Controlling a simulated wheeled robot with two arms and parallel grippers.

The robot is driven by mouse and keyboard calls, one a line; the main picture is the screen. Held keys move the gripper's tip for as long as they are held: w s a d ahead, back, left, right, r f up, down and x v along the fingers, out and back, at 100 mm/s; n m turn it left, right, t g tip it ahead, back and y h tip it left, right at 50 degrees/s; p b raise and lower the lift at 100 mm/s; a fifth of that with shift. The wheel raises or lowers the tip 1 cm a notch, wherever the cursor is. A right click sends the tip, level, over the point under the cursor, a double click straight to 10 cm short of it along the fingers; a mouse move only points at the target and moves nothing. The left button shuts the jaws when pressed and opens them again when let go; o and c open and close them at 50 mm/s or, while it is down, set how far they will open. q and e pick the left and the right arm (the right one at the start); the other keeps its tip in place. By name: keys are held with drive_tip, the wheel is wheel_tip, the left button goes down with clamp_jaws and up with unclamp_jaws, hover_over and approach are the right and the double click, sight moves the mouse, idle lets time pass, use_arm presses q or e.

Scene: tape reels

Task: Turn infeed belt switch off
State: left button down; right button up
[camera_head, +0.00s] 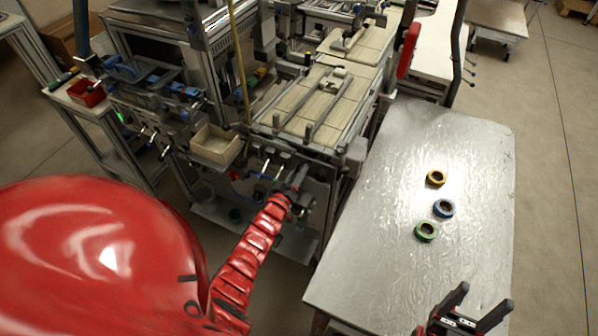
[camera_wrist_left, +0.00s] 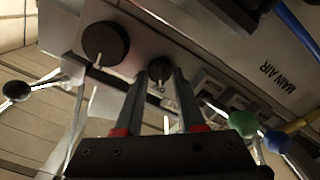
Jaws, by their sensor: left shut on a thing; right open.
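The switch (camera_wrist_left: 158,70) is a small dark round mount with a short metal lever on a grey panel in the left wrist view. I take it for the infeed belt switch; no label for it is readable. My left gripper (camera_wrist_left: 161,82) has its two dark fingers on either side of the lever, shut on it. In the head view my left gripper (camera_head: 298,182) is at the front of the machine, where the switch itself is too small to make out. My right gripper (camera_head: 485,297) is open and empty over the near end of the metal table.
A large black knob (camera_wrist_left: 106,43) sits left of the switch, and a "MAIN AIR" label (camera_wrist_left: 277,75) is to the right. The metal table (camera_head: 370,240) holds yellow, blue and green reels (camera_head: 427,232). A beige bin (camera_head: 215,147) stands nearby.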

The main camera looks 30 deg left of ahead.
use_arm(q)
drive_tip(key=shift+f, duration=0.15)
drive_tip(key=c, duration=0.5)
unclamp_jaws()
drive_tip(key=shift+s, duration=0.1)
drive_tip(key=s+b, duration=0.1)
drive_tip(key=s, duration=0.4)
drive_tip(key=s+b, duration=0.2)
drive_tip(key=s, duration=0.4)
drive_tip(key=s+d+b, duration=0.1)
drive_tip(key=s+b, duration=0.1)
drive_tip(key=s, duration=0.4)
drive_tip(key=shift+s, duration=0.15)
